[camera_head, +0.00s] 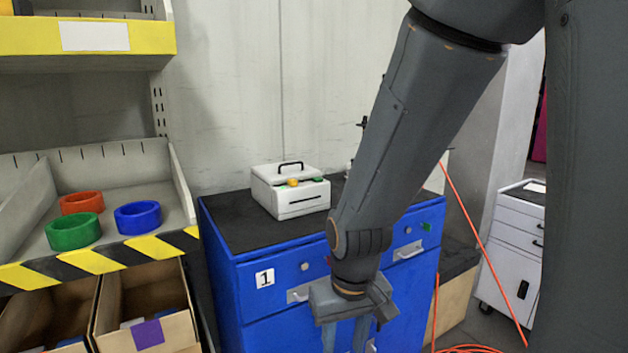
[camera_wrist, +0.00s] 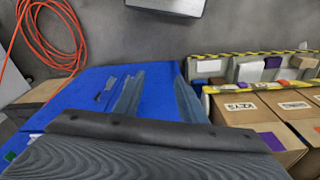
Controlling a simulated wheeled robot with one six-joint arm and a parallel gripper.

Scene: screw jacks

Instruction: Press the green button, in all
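A white box (camera_head: 290,192) with a black handle and a dark slot stands on the blue cabinet's dark top. A small green button (camera_head: 318,180) shows on its upper front edge, beside a yellow-orange one (camera_head: 293,183). My gripper (camera_head: 344,335) points down in front of the cabinet, lower than the box and to its right. Its two fingers stand apart with nothing visible between them. They also show in the wrist view (camera_wrist: 158,90), with blue cabinet surface behind them. The green button is not seen in the wrist view.
The blue cabinet (camera_head: 265,327) has drawer handles and a "1" label. At left, a shelf (camera_head: 95,262) holds red, green and blue rings, with cardboard boxes (camera_head: 148,310) below. An orange cable (camera_head: 484,240) hangs at right near a white drawer unit (camera_head: 517,250).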

